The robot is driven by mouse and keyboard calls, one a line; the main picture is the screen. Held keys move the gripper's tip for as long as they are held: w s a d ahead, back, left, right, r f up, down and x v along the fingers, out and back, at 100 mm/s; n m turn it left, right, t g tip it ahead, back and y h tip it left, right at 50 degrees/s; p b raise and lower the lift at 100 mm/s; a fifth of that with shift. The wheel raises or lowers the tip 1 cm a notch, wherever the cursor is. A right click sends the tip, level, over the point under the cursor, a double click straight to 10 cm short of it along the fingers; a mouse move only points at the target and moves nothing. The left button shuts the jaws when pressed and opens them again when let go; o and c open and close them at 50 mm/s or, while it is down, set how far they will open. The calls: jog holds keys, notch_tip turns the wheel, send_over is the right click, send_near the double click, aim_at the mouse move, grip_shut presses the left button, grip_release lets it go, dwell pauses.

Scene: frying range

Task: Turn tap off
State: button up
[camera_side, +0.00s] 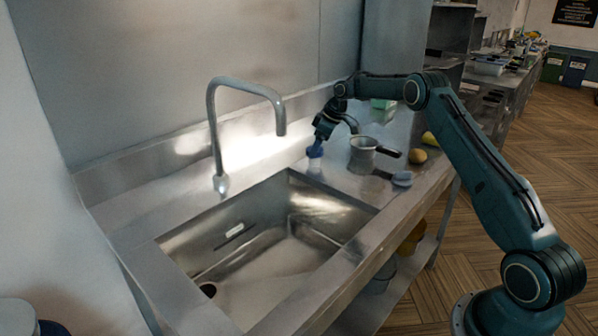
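The tap (213,125) is a grey metal gooseneck at the back left of the sink (245,225). Its spout hangs over the basin, and I see no water stream under it. No separate handle can be made out on its base. My gripper (319,139) points down to the right of the tap, beyond the sink's back right corner and well apart from the tap. Just below it stands a small blue-topped, pale item (315,156). I cannot tell whether my fingers touch it, and they are too small and dark to tell open from shut.
A grey metal pot (363,155) with a dark handle stands right of my gripper. A blue-grey brush-like item (401,179), a brown round item (417,156) and a yellow item (430,139) lie on the counter. A wall rises behind the tap. The space above the basin is clear.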

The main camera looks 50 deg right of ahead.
jog(key=c, duration=0.7)
jog(key=shift+m+h, duration=0.3)
jog(key=shift+m, duration=0.4)
jog(key=o, duration=1)
jog(key=shift+r, duration=0.15)
jog(key=v, duration=1.3)
jog(key=shift+s+r, duration=0.2)
jog(key=shift+r, duration=0.05)
